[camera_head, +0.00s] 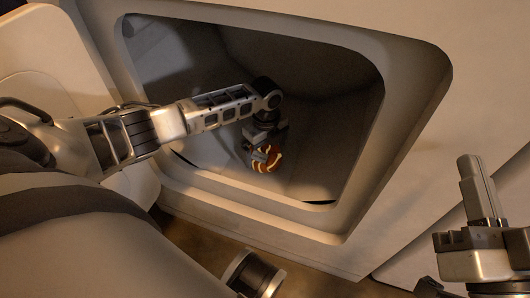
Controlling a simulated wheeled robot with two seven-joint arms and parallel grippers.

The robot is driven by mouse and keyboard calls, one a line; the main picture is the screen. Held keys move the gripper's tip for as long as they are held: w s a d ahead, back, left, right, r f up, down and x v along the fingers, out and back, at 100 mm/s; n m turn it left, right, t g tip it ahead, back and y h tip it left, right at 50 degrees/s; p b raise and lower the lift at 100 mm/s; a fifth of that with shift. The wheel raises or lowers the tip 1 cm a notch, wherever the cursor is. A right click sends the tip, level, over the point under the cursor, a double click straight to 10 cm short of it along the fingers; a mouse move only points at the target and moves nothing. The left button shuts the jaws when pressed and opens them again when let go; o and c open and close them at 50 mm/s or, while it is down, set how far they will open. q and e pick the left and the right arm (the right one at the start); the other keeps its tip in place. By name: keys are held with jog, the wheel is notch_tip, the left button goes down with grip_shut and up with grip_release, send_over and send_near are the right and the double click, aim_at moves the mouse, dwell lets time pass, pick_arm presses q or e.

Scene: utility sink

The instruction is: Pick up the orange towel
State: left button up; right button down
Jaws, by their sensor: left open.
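The orange towel (265,160) shows as a small patch of orange and pale stripes inside the recessed sink. My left arm reaches into the opening from the left. My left gripper (266,157) points down right at the towel, open, with its dark fingers over and beside it. The gripper hides part of the towel, and I cannot tell whether the fingers touch it. My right gripper (476,188) is at the lower right, outside the sink and far from the towel. Its finger parts point up and look close together, but their opening is unclear.
The sink's thick, rounded beige rim (408,110) surrounds the opening. The inner walls are grey and shadowed, with free room to the right of my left gripper. A pale panel (40,60) stands at the left. Brown floor (200,236) shows below the rim.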

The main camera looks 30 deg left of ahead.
pick_arm(q)
jog(key=c, duration=0.9)
jog(key=shift+r, duration=0.1)
jog(key=shift+r, duration=0.1)
